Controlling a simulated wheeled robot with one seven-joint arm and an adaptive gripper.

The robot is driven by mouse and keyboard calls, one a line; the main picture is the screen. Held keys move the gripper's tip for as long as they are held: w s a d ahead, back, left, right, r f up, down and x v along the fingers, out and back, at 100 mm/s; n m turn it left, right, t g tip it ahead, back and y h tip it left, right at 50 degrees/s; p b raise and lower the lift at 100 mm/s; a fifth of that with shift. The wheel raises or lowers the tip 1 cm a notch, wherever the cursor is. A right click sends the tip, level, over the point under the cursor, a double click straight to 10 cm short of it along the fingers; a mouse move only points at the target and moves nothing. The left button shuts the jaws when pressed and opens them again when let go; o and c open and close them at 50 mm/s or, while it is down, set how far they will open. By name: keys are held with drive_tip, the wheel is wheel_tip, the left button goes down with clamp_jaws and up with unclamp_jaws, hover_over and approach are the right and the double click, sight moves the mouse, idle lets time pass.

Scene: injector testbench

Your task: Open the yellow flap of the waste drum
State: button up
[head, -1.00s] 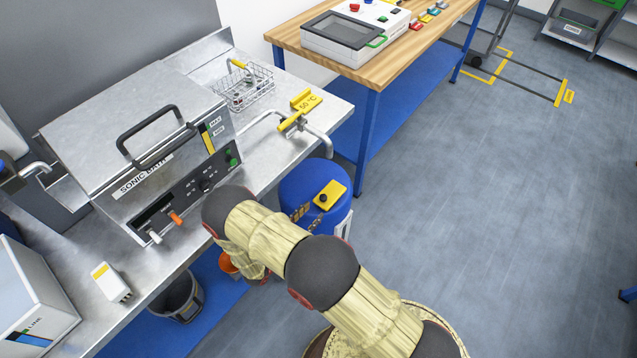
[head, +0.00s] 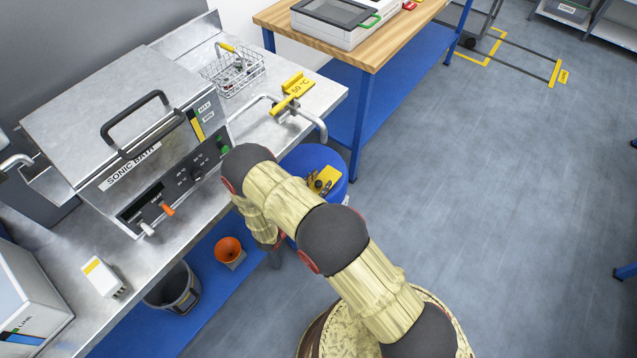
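The waste drum (head: 303,157) is blue and stands on the floor beside the steel bench. My arm hides its left and lower parts. The yellow flap (head: 331,173) is on top of the drum and looks flat and closed. A small dark knob and dark marks show on the flap. My gripper (head: 275,260) is mostly hidden behind and below my forearm. Only a dark piece of it shows, left of and lower in the picture than the drum. I cannot tell whether its fingers are open or shut.
An orange cup (head: 229,250) and grey bucket (head: 175,290) are below. Floor to the right is clear.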

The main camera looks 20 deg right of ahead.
drive_tip(key=shift+c, duration=0.8)
clamp_jaws()
